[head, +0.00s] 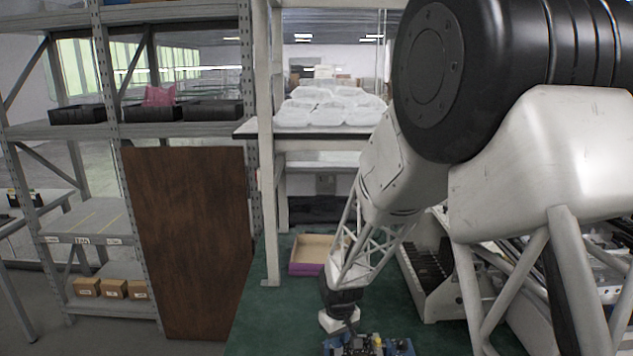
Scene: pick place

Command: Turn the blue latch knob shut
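A blue object (401,347) with black and yellow parts sits at the bottom edge of the head view, partly cut off by the frame. I cannot make out a separate latch knob on it, nor how such a knob is turned. My gripper (351,334) points down at the left part of this blue object, very close to it or touching it. The fingers are small and dark against the dark parts there, so I cannot tell whether they are open or shut, or whether they hold anything.
The blue object is on a green surface (257,318). An open cardboard box (311,254) lies behind my gripper. A pale rack with dark slots (428,272) stands to the right. A brown wooden panel (188,240) and grey shelving (192,130) stand at the left.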

